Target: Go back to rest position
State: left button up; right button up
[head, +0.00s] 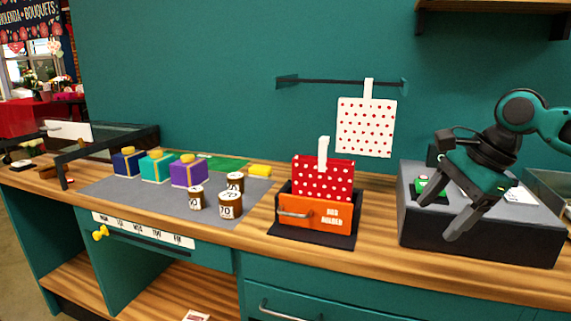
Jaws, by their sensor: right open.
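My right gripper (455,215) is in the right part of the head view. It is open and empty, its two fingers apart and pointing down to the left, in front of or over a dark grey block (478,243) on the counter. A small green item (430,188) shows on top of the block beside the fingers. I cannot tell whether the gripper touches the block. My left gripper does not show.
A red dotted bag (323,178) stands in an orange bag holder (316,213). A white dotted bag (365,128) hangs on a wall rail (340,81). A grey mat (240,212) bears three gift-like boxes (189,172) and three labelled jars (230,207). A shelf (492,6) is at upper right.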

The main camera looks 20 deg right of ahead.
jog(key=w+a+f+n+t, duration=0.1)
jog(key=a+f+n, duration=0.2)
jog(key=f, duration=0.5)
jog(key=w+a+f+n+t, duration=0.1)
jog(key=w+a+f+n, duration=0.2)
jog(key=f, duration=0.5)
jog(key=a+f+n+t, duration=0.1)
jog(key=a+f+n, duration=0.3)
jog(key=f, duration=0.5)
jog(key=s+a+f+n+t, duration=0.4)
jog(key=s+a+f+n, duration=0.7)
jog(key=a, duration=0.4)
jog(key=shift+s+f+n+h, duration=0.4)
jog(key=shift+s+f, duration=0.3)
jog(key=shift+s, duration=0.3)
jog(key=shift+a, duration=0.1)
